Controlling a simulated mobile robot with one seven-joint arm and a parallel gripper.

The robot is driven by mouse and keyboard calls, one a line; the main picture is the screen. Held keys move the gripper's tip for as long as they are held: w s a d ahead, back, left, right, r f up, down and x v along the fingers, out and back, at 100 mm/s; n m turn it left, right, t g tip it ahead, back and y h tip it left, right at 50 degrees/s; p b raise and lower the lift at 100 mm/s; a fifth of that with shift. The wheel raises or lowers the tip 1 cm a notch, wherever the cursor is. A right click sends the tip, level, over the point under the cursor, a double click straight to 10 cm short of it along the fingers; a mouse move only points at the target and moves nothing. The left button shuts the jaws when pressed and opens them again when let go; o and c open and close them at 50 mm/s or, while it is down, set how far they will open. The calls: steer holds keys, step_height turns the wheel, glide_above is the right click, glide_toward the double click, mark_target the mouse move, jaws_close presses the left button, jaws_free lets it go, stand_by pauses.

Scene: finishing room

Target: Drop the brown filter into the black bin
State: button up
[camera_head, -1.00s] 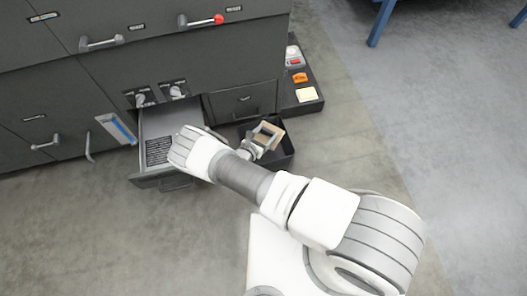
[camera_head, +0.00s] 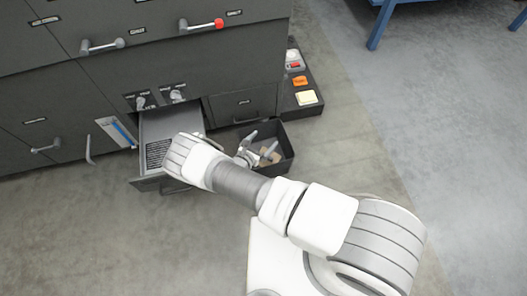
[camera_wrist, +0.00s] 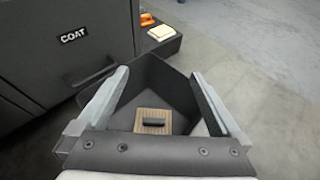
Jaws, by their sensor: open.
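The brown filter (camera_wrist: 154,121) lies inside the black bin (camera_wrist: 150,72), on its floor, with its dark handle facing up in the wrist view. In the head view the filter (camera_head: 268,154) shows partly, behind my fingers. The bin (camera_head: 290,160) stands on the floor against the cabinet, right of an open drawer. My gripper (camera_head: 264,143) is open and empty above the bin. In the wrist view its two fingers (camera_wrist: 158,95) are spread on either side of the bin, apart from the filter.
An open drawer (camera_head: 168,126) with a dark grille sticks out of the dark cabinet (camera_head: 60,85), left of the bin. A low dark ledge (camera_head: 304,108) with white, orange and cream items is behind the bin. Blue legs (camera_head: 381,22) stand at the upper right. The floor (camera_head: 345,140) to the right is clear.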

steer(key=p+v, duration=0.3)
steer(key=v, duration=1.2)
steer(key=shift+p, duration=0.35)
steer(key=w+r+m+g+h, duration=0.1)
steer(key=w+r+m+g, duration=0.2)
steer(key=r, duration=0.5)
steer(key=w+r+m+g+h, duration=0.1)
steer(key=w+r+m+h, duration=0.15)
steer(key=r+m, duration=0.4)
steer(key=w+d+r+m+g+y, duration=0.1)
steer(key=d+r+m+g, duration=0.25)
steer(key=r, duration=0.65)
steer(key=w+d+r+m+g+y, duration=0.2)
steer(key=d+r+m, duration=0.25)
steer(key=r, duration=0.65)
steer(key=s+d+r+m+y, duration=0.2)
steer(key=s+d+r+m, duration=0.1)
steer(key=d+r, duration=0.3)
steer(key=s+d+r+m+y, duration=0.2)
steer(key=s+d+r+m, duration=0.15)
steer(key=r, duration=0.45)
steer(key=s+d+r+m+t+y, duration=0.3)
steer(key=s+d+r+m, duration=0.25)
steer(key=s+r, duration=0.4)
step_height(320, 180, up, 22)
steer(key=s+p, duration=0.2)
steer(key=p, duration=2.1)
steer(key=shift+a+r+m, duration=0.15)
steer(key=shift+r+m, duration=0.05)
steer(key=shift+m, duration=0.15)
